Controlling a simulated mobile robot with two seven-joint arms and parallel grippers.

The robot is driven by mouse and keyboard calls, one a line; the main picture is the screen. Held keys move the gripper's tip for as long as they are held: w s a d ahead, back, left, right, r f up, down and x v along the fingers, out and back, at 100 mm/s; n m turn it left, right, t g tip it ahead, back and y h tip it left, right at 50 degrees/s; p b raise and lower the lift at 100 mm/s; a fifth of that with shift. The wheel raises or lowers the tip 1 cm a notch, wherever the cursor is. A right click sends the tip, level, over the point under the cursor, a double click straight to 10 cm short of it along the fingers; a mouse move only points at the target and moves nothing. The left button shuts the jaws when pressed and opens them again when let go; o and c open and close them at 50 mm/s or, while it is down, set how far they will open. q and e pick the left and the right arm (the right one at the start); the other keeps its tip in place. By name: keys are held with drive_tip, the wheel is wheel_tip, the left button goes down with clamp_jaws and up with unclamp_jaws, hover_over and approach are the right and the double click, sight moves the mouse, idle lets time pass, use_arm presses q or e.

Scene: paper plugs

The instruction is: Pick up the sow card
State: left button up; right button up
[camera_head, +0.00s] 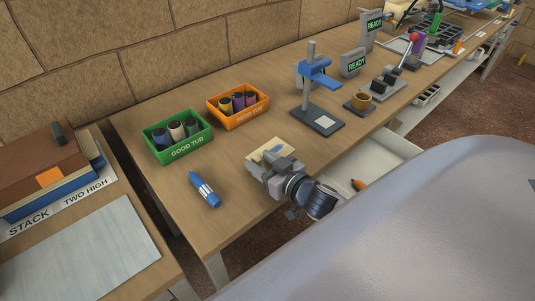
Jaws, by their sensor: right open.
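A pale tan card (262,151) lies on the wooden workbench (235,205), partly hidden behind my right gripper; any writing on it is too small to read. I take it to be the sow card, but cannot confirm this. My right gripper (273,164) is at the card's near side, seen from above and behind. Its jaws are open, and I cannot tell whether they touch the card. My left gripper is not in view.
A blue marker-like stick (204,190) lies left of the gripper. A blue press (318,100) stands right. An open drawer (390,150) juts from the bench front.

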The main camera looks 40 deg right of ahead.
drive_tip(key=shift+w, duration=0.3)
clamp_jaws()
